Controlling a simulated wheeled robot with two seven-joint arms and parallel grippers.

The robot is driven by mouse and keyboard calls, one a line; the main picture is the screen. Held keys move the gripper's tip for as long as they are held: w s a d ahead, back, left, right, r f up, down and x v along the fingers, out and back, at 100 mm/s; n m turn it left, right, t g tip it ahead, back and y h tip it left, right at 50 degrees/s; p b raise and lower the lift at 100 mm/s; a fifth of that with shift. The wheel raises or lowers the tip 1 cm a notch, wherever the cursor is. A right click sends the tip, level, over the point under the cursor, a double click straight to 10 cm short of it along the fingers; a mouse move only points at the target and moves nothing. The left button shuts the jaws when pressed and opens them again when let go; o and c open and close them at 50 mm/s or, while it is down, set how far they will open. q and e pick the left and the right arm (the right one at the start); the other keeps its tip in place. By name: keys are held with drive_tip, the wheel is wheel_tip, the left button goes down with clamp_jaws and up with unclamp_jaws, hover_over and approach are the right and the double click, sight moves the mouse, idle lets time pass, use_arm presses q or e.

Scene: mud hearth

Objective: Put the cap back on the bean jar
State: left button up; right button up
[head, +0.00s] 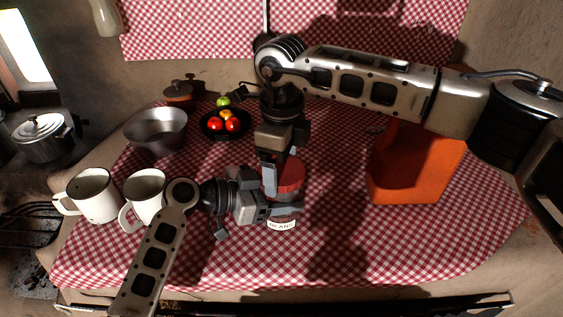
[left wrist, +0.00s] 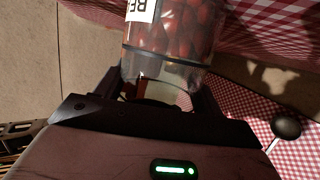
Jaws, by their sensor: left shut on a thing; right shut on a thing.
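In the left wrist view the clear jar (left wrist: 172,45) shows dark red beans inside. My left gripper (head: 283,208) comes in from the left and is shut around the jar's body. The red cap (head: 291,176) is at the top of the jar. My right gripper (head: 269,185) reaches down from above and is shut on the cap. The fingers hide part of the rim, so I cannot tell whether the cap is seated.
Two white mugs (head: 93,196) stand at the left, close to my left arm. A metal bowl (head: 156,133) and a dark bowl of fruit (head: 209,131) are behind. An orange container (head: 412,170) stands at the right. The front right cloth (head: 400,240) is clear.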

drive_tip(key=shift+r, duration=0.1)
drive_tip(key=o, duration=1)
drive_tip(key=shift+c, duration=0.2)
drive_tip(key=shift+r, duration=2.2)
drive_tip(key=n, duration=0.2)
drive_tip(key=r+n, duration=0.1)
drive_tip(key=n, duration=0.3)
drive_tip(key=shift+r+n, duration=0.4)
drive_tip(key=n, duration=0.2)
drive_tip(key=r+n, duration=0.1)
drive_tip(key=n, duration=0.3)
drive_tip(key=shift+r, duration=0.35)
